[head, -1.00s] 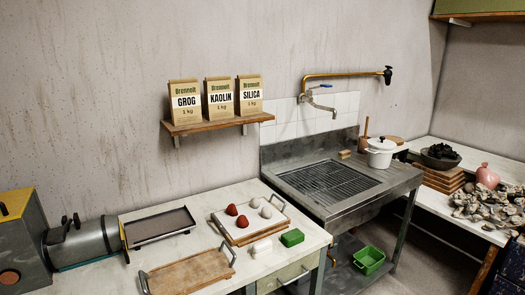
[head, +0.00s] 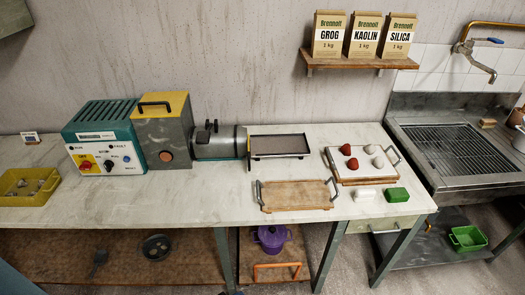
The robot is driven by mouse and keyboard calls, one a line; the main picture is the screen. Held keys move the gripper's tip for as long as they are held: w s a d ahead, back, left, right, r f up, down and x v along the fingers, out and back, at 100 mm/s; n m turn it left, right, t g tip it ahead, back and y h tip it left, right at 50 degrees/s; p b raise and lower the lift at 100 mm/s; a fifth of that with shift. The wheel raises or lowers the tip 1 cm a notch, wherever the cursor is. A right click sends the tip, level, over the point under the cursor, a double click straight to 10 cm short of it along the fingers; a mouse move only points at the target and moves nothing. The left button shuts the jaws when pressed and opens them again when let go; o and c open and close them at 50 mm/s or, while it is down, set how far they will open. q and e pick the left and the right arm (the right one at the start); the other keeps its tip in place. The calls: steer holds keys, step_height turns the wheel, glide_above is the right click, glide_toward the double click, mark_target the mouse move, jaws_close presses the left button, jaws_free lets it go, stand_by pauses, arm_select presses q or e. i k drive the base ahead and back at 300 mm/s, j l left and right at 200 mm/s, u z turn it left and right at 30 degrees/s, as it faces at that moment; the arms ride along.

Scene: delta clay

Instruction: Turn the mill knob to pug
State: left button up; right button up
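The mill (head: 180,137) stands at the back of the white worktop, left of centre in the head view. It has a green control box, a grey housing with a yellow top and black handle, and a grey barrel pointing right. The white control panel (head: 106,161) faces me. It carries a red knob on a yellow plate (head: 86,163), a small dark knob (head: 108,165) and a blue button (head: 126,159). The panel's lettering is too small to read surely, so I cannot tell the knob's setting. Neither gripper is in view.
A dark tray (head: 279,145) sits at the barrel's outlet. A wooden tray (head: 297,194) lies in front, beside a board with red and white balls (head: 360,160). A yellow bin (head: 28,186) stands left of the mill. The worktop before the panel is clear.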

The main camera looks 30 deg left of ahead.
mark_target(108, 165)
steer(key=u, duration=2.1)
steer(key=i+l+u, duration=0.15)
steer(key=u, duration=0.25)
steer(key=i+l+u, duration=0.25)
steer(key=u, duration=0.15)
steer(key=i+l+u, duration=0.4)
steer(key=k+j, duration=0.1)
steer(key=j, duration=0.05)
